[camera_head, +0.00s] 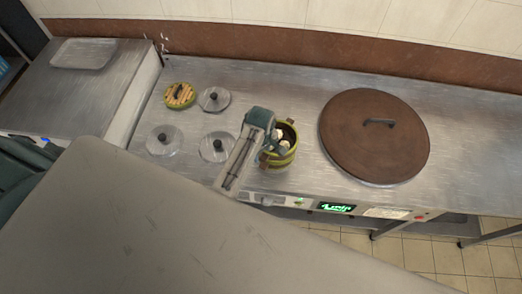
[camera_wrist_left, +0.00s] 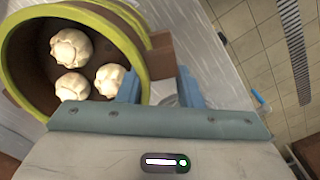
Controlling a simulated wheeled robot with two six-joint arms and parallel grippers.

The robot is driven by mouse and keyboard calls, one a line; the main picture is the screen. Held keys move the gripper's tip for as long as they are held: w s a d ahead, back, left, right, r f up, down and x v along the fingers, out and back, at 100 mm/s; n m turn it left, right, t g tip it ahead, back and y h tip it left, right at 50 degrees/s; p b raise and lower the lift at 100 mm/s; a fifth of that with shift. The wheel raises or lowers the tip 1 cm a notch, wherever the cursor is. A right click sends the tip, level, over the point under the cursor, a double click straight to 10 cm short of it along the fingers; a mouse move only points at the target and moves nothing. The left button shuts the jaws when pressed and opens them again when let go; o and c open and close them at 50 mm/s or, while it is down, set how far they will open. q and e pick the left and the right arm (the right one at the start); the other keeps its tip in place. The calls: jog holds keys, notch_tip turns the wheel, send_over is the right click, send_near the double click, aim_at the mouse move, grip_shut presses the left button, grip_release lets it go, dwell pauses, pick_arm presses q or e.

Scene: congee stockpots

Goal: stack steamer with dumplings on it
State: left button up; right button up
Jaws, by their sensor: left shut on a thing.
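The steamer is a round dark-brown basket with yellow-green bands (camera_head: 283,158), on or just above the steel counter in the head view; I cannot tell which. In the left wrist view its near wall and rim (camera_wrist_left: 132,22) fill the upper left, with three white dumplings (camera_wrist_left: 70,48) inside. A brown block handle (camera_wrist_left: 162,56) sticks out from its side. My left gripper (camera_wrist_left: 158,88) is shut on this handle, with blue fingers on either side of it. In the head view my left gripper (camera_head: 271,141) covers the steamer's left part. My right gripper is not in view.
A large brown lid (camera_head: 350,130) covers much of the counter to the right. A clear tray (camera_head: 84,54) lies on the far-left counter. A green display (camera_head: 337,207) marks the front edge.

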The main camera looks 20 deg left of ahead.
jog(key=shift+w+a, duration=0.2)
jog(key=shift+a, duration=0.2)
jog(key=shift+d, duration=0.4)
pick_arm(q)
jog(key=shift+f, duration=0.5)
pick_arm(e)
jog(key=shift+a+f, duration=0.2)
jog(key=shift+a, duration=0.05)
pick_arm(q)
jog(key=o, duration=0.8)
jog(key=shift+r, duration=5.5)
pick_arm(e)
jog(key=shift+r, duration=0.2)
pick_arm(q)
jog(key=shift+s, duration=0.15)
